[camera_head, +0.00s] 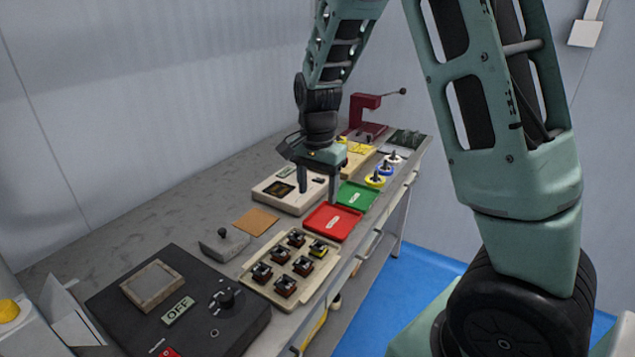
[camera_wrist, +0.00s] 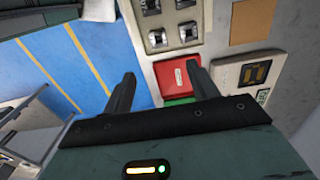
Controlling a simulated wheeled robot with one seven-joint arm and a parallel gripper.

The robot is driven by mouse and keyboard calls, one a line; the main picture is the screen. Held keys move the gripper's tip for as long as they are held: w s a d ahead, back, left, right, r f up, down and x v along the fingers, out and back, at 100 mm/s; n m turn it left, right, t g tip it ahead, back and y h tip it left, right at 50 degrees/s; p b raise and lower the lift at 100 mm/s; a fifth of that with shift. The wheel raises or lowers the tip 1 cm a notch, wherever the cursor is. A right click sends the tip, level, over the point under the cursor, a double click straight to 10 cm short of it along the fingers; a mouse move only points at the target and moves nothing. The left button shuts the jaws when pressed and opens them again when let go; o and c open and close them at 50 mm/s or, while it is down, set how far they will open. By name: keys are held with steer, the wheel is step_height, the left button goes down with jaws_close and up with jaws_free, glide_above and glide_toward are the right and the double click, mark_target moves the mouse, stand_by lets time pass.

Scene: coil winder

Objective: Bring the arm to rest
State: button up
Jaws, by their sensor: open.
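My gripper (camera_head: 319,188) hangs from my arm over the bench, above the red tray and the cream meter box. Its two fingers are apart with nothing between them. In the wrist view the open fingers of my gripper (camera_wrist: 160,88) frame the red tray (camera_wrist: 174,75), with the green tray (camera_wrist: 180,101) partly hidden behind the gripper body. The red tray (camera_head: 333,222) and green tray (camera_head: 357,196) look empty apart from a label on each.
A cream tray of several dark coils (camera_head: 290,267), a black OFF-marked unit (camera_head: 180,311), a cream meter box (camera_head: 283,190), colored spools (camera_head: 376,180) and a red press (camera_head: 362,110) crowd the bench. The blue floor mat (camera_head: 400,297) is clear.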

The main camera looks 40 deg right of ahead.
steer(key=shift+r, duration=0.55)
steer(key=s+a+r+n+y, duration=0.1)
steer(key=s+a+n, duration=0.45)
steer(key=a, duration=0.35)
steer(key=s+a+r+n, duration=0.1)
steer(key=s+a+n, duration=0.45)
steer(key=a, duration=0.35)
steer(key=s+a+n, duration=0.6)
steer(key=s+n, duration=0.4)
steer(key=s, duration=0.3)
steer(key=shift+a+n, duration=0.2)
steer(key=shift+n, duration=0.1)
steer(key=shift+r, duration=0.1)
